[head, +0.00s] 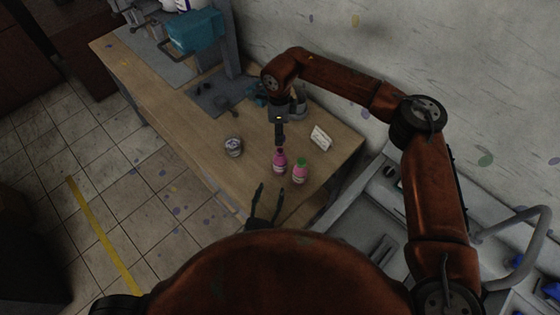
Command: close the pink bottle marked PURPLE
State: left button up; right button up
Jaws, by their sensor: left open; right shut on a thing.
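Two pink bottles stand upright on the wooden table. The left one, a pink bottle with a dark pink or purple top (279,162), is directly under my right gripper (280,146). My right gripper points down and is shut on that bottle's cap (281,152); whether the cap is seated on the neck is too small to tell. The bottle labels are too small to read. My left gripper (272,187) is open and empty, below the bottles near the table's front edge.
A small round tub (233,147) stands left of the bottles, and a white card (320,137) stands to the right. A printing device with a teal part (189,34) is at the far left end of the table (190,130).

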aim_at(278, 168)
pick_arm(q)
jog(key=shift+w+r, duration=0.1)
jog(key=shift+r, duration=0.05)
jog(key=x, duration=1.2)
jog(key=shift+w, duration=0.1)
jog(key=shift+f, duration=0.25)
grip_shut()
